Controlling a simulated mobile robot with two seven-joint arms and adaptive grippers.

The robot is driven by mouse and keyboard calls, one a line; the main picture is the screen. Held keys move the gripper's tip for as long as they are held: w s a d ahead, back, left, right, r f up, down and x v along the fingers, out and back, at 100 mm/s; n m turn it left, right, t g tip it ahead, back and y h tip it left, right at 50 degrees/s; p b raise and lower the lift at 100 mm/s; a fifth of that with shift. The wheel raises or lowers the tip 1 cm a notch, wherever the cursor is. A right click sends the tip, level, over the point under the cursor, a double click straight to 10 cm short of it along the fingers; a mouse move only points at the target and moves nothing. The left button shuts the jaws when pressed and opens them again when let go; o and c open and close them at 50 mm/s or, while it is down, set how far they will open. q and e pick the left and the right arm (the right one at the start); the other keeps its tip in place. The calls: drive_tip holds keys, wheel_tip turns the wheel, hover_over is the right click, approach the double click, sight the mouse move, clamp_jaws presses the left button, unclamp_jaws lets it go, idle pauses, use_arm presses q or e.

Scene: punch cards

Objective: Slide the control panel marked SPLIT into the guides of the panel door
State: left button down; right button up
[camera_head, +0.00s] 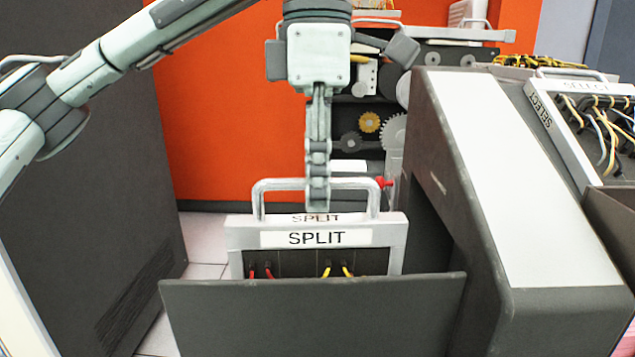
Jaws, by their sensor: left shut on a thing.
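The control panel marked SPLIT (315,238) has a light grey frame, a dark face with red and yellow wires, and a metal handle (262,183) on top. It stands upright. My left gripper (317,193) points down and is shut on the middle of the handle. The panel door (310,318) is a dark grey plate in the foreground. It hides the panel's lower part, so I cannot tell whether the panel's edges sit in the guides. The guides are not visible. My right gripper is not in view.
A dark grey machine with a pale sloping top (520,200) stands close on the right. Another panel marked SELECT (588,86) lies on it with wires. A dark cabinet (85,220) stands on the left. Gears (370,122) and an orange panel (220,110) are behind.

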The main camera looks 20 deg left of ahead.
sight(318, 218)
use_arm(q)
drive_tip(key=shift+f+b, duration=1.95)
drive_tip(key=shift+f, duration=0.6)
drive_tip(key=shift+f+b, duration=0.6)
drive_tip(key=shift+f, duration=0.2)
drive_tip(key=shift+p, duration=0.4)
